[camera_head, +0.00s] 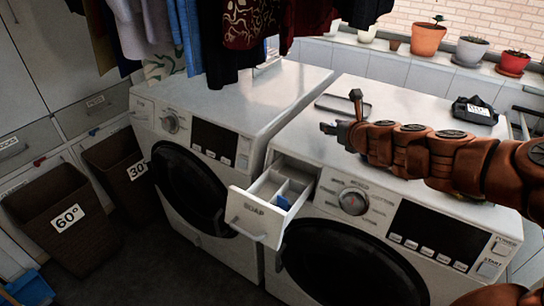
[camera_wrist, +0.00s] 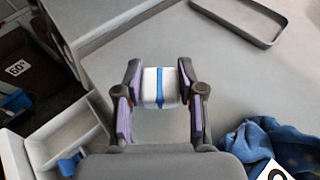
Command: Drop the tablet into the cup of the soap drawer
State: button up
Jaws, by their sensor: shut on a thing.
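The tablet (camera_wrist: 159,87) is white with a blue band. In the wrist view it sits between the fingers of my gripper (camera_wrist: 160,86), which is shut on it. In the head view my gripper (camera_head: 340,120) is above the top of the right washer, behind the open soap drawer; the tablet cannot be made out there. The soap drawer (camera_head: 256,221), marked SOAP, is pulled out of the right washer. It has white compartments, with a blue piece (camera_head: 283,203) inside. The drawer (camera_wrist: 50,150) also shows at the lower left of the wrist view, with the blue piece (camera_wrist: 69,164).
The right washer's top (camera_head: 305,132) holds a grey tray (camera_head: 343,104) and a black item with a white label (camera_head: 474,111). In the wrist view a blue cloth (camera_wrist: 270,140) lies at the lower right. Clothes (camera_head: 235,35) hang above the left washer (camera_head: 225,105).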

aim_at(269, 197)
jog(key=k, duration=0.6)
jog(key=u, duration=2.2)
jog(key=i, duration=1.25)
jog(key=z, duration=2)
